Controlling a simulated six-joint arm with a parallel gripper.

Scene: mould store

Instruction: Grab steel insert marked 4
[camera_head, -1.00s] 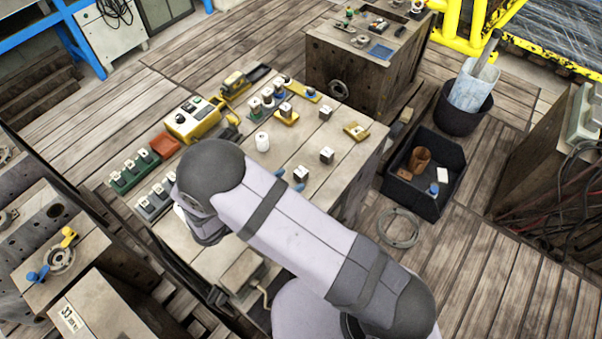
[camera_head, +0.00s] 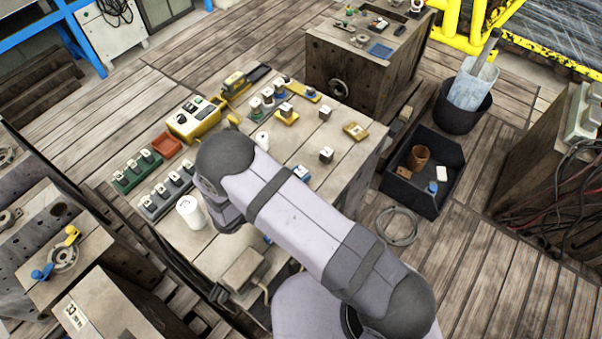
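Several small steel blocks with pale marked tops show in the head view. Their marks are too small to read, so I cannot tell which is marked 4. Loose blocks stand on the workbench (camera_head: 345,95): a back block (camera_head: 325,113), a middle block (camera_head: 326,155) and a front block (camera_head: 301,173) with blue at its base, close beside my arm. Other blocks sit in a green rack (camera_head: 122,185) and a grey rack (camera_head: 150,213) at the left. My gripper is hidden behind my own arm, so its fingers and any hold cannot be seen.
A white cylinder (camera_head: 190,210) stands left of my wrist; a smaller one (camera_head: 262,140) is beside my arm. A yellow control box (camera_head: 190,120), red tray (camera_head: 166,146) and yellow holder (camera_head: 355,131) are on the bench. A black bin (camera_head: 410,200) stands right of it.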

